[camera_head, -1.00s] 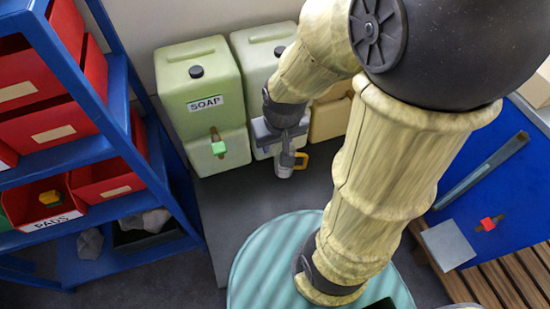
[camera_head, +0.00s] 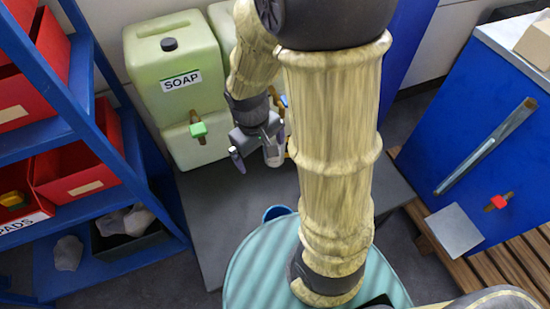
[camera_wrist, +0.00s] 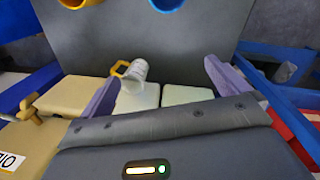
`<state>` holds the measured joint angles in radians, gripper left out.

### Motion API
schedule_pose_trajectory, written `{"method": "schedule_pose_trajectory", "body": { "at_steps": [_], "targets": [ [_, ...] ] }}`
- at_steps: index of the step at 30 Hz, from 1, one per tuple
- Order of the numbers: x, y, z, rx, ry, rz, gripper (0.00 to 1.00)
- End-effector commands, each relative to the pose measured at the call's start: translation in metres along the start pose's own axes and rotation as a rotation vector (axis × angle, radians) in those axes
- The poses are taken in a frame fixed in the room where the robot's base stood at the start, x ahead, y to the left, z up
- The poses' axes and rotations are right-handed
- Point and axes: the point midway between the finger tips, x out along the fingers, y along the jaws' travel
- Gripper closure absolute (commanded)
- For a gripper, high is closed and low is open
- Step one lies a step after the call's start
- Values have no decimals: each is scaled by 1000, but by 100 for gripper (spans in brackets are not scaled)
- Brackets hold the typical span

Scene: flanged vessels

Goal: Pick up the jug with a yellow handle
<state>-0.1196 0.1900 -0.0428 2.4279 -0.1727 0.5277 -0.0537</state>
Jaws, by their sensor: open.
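A small pale jug (camera_wrist: 133,74) with a yellow handle (camera_wrist: 120,67) appears between my spread fingers in the wrist view, closer to the left finger. In the head view the jug (camera_head: 273,153) is beside my gripper, and its handle is mostly hidden by my arm. My gripper (camera_head: 260,135) is open and empty by the jug, above the dark grey surface (camera_head: 215,215). It also shows open in the wrist view (camera_wrist: 161,71). I cannot tell whether a finger touches the jug.
A blue vessel (camera_head: 277,213) stands nearer me, partly hidden by my arm. Pale green soap containers (camera_head: 180,75) with taps stand behind the gripper. A blue shelf (camera_head: 115,130) with red bins is on the left. A blue cabinet (camera_head: 475,120) is on the right.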

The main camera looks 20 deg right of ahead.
Motion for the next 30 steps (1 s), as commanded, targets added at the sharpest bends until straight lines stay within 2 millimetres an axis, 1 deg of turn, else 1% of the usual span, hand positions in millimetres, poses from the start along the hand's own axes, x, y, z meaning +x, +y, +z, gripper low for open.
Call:
{"method": "schedule_pose_trajectory", "body": {
  "at_steps": [1, 12, 18, 23, 24, 30],
  "targets": [
    [31, -3, -3, -32, -26, 9, 0],
    [144, -8, -15, -254, -209, 89, 0],
    [200, -9, -23, -370, -308, 144, 0],
    [239, -7, -32, -482, -408, 206, 0],
    [249, -7, -35, -522, -443, 230, 0],
    [266, 0, -55, -709, -618, 365, 0]
  ]
}}
